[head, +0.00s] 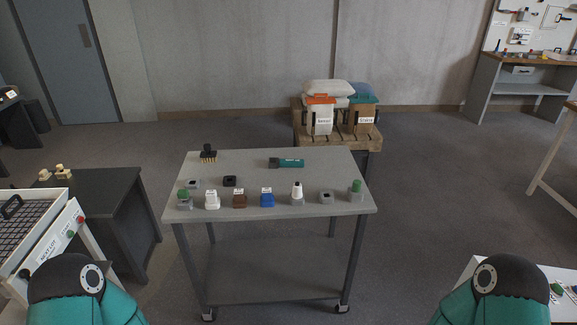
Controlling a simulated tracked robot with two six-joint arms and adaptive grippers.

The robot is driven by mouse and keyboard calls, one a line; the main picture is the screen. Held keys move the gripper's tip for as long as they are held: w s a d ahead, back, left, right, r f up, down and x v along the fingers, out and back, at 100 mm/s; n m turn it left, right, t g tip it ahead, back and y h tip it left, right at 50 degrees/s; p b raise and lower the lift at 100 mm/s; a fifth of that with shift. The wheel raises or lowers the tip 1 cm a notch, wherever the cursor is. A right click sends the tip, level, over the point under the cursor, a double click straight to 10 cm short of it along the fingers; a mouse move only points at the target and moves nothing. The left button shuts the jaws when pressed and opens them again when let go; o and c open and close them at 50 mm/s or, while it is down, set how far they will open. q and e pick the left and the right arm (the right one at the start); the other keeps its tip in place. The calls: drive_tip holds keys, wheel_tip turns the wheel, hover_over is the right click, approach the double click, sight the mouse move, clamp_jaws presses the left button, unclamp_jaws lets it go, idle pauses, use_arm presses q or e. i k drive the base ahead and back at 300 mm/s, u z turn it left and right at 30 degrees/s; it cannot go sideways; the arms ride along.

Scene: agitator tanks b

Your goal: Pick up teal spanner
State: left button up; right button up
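Teal and black parts of my arms show at the lower left and lower right corners, well short of the trolley. Neither gripper shows.
A black brush (208,153) stands at the trolley's back left. A row of small blocks and knobs, including a blue one (267,198) and a green-topped one (356,189), lines its front. A wooden stand (362,135) with tubs is behind. Dark table (115,185) at left.

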sight(287, 163)
drive_tip(key=u, duration=0.7)
drive_tip(key=i, duration=0.8)
drive_tip(key=u, duration=1.75)
drive_tip(key=i, duration=0.1)
drive_tip(key=z, duration=3.3)
drive_tip(key=k, duration=0.85)
drive_tip(key=z, duration=0.15)
drive_tip(key=i, duration=0.65)
